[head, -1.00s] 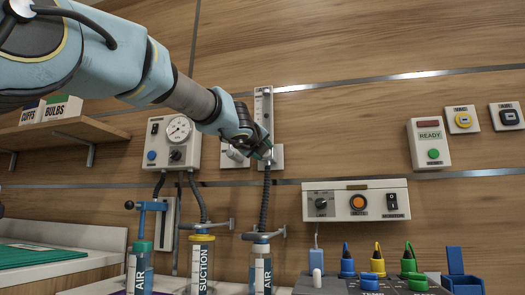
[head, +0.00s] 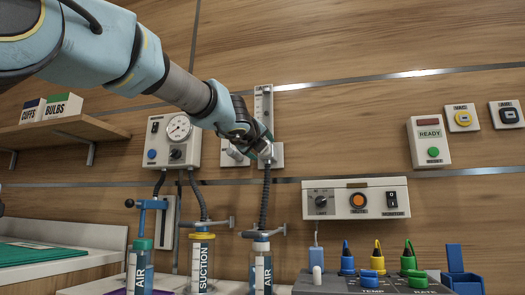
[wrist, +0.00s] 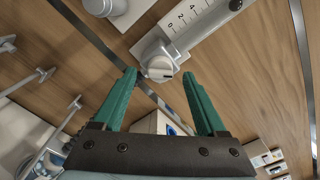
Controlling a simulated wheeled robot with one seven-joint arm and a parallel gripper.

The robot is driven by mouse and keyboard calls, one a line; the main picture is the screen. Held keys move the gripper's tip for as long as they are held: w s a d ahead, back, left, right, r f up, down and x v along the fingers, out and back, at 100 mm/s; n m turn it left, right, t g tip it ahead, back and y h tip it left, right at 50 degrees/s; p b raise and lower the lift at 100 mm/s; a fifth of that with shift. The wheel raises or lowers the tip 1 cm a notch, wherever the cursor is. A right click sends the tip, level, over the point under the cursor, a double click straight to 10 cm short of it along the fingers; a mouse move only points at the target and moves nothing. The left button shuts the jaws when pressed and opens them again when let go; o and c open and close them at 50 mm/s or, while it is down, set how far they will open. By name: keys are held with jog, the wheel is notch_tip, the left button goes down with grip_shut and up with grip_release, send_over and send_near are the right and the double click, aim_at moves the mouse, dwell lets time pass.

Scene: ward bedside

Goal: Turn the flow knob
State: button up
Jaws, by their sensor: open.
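The flow knob (wrist: 161,66) is pale grey and sits at the lower end of a white flow meter (wrist: 196,22) with a number scale. In the wrist view it shows between my two green fingertips. My gripper (wrist: 159,75) is open with nothing held, and a gap shows on both sides of the knob; I cannot tell how far the tips are from it in depth. In the head view my gripper (head: 265,146) is in front of the base of the flow meter (head: 263,103) and hides most of the knob.
A suction gauge box (head: 174,142) and a small wall outlet (head: 233,154) are left of the flow meter. A control box (head: 357,200) is below right. Labelled cylinders (head: 202,266) with clamps stand below.

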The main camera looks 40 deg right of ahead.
jog(key=v, duration=0.9)
jog(key=shift+b, duration=0.4)
jog(key=shift+a+f, duration=0.1)
jog(key=shift+f, duration=0.05)
